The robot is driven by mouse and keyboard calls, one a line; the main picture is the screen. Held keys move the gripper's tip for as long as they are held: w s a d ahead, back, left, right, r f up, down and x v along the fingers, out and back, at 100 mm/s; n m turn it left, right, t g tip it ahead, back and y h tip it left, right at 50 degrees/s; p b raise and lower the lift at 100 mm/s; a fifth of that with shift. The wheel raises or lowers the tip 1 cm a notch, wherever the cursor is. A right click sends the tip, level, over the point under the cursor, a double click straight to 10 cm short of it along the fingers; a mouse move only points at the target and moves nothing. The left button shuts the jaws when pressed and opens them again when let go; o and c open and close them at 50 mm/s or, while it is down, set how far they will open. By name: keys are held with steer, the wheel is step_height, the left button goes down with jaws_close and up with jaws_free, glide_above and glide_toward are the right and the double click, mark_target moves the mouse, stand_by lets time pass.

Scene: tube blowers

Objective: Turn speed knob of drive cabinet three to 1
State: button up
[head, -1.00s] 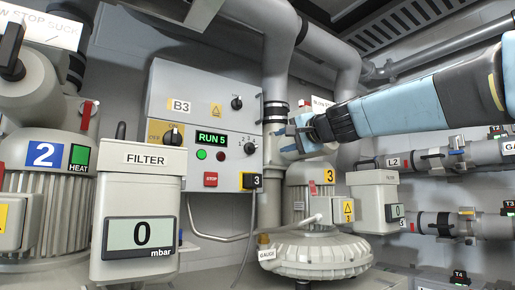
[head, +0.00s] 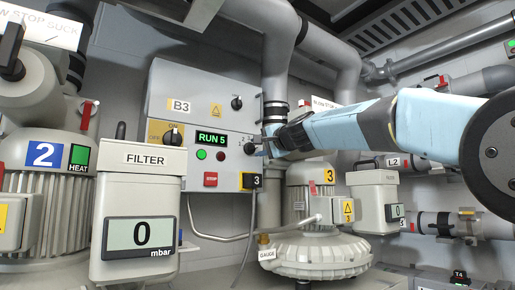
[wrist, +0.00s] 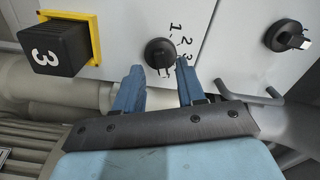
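My gripper (head: 267,143) is just right of the knob. In the wrist view my gripper (wrist: 160,75) is open, with blue fingertips apart and nothing between them, just short of the knob. I cannot clearly read the knob's pointer.
A black block marked 3 on a yellow plate (wrist: 58,45) is left of the knob in the wrist view. Another black knob (wrist: 287,36) is to the right. A red stop button (head: 210,179) is below the display. The blower (head: 315,255) and vertical pipe (head: 277,60) stand close to my arm.

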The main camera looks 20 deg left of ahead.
steer(key=shift+x, duration=0.8)
steer(key=shift+c, duration=0.4)
steer(key=c, duration=0.6)
jaws_close()
steer(key=shift+f, duration=0.1)
